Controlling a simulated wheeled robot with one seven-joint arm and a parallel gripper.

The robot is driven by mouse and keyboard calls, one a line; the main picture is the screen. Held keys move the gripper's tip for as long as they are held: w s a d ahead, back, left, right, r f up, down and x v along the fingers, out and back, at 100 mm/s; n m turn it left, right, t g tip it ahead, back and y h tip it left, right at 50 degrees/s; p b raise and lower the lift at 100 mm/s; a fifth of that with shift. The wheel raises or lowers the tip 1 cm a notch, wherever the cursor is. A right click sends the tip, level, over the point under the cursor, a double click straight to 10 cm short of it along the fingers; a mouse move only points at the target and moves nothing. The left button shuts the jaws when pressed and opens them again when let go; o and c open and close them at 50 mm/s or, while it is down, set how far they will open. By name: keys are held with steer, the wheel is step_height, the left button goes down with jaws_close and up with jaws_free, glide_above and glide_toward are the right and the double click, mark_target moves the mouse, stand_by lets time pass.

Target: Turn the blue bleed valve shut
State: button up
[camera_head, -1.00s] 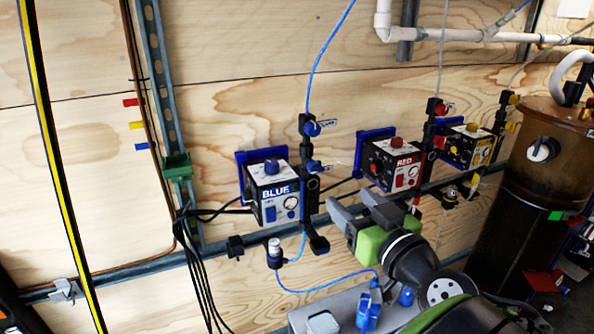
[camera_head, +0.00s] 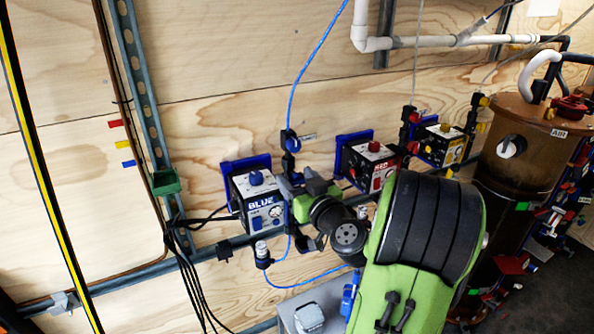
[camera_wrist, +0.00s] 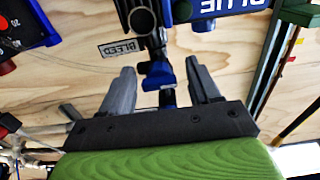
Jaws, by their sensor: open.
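In the wrist view the blue bleed valve (camera_wrist: 158,76) hangs on a dark fitting beside a tag reading BLEED (camera_wrist: 121,49). Its blue handle appears between the two grey fingers of my gripper (camera_wrist: 160,70). The fingers are open with a gap on both sides of the handle, and I cannot tell whether either touches it. In the head view my gripper (camera_head: 292,184) is at the pipe right of the BLUE box (camera_head: 258,200) and hides the bleed valve. Another blue valve (camera_head: 290,143) with a tag sits higher on the same pipe.
A RED box (camera_head: 368,168) and a yellow box (camera_head: 438,147) are mounted further right on the plywood wall. A brown cylinder (camera_head: 515,160) stands at the right. A blue hose (camera_head: 322,48) rises above the valves. A metal rail (camera_head: 150,271) crosses the wall below.

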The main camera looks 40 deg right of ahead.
steer(key=shift+w, duration=0.15)
steer(key=c, duration=1)
steer(key=shift+m+b, duration=0.4)
steer(key=shift+m, duration=0.4)
steer(key=shift+c, duration=0.2)
steer(key=o, duration=1)
steer(key=shift+o, duration=0.2)
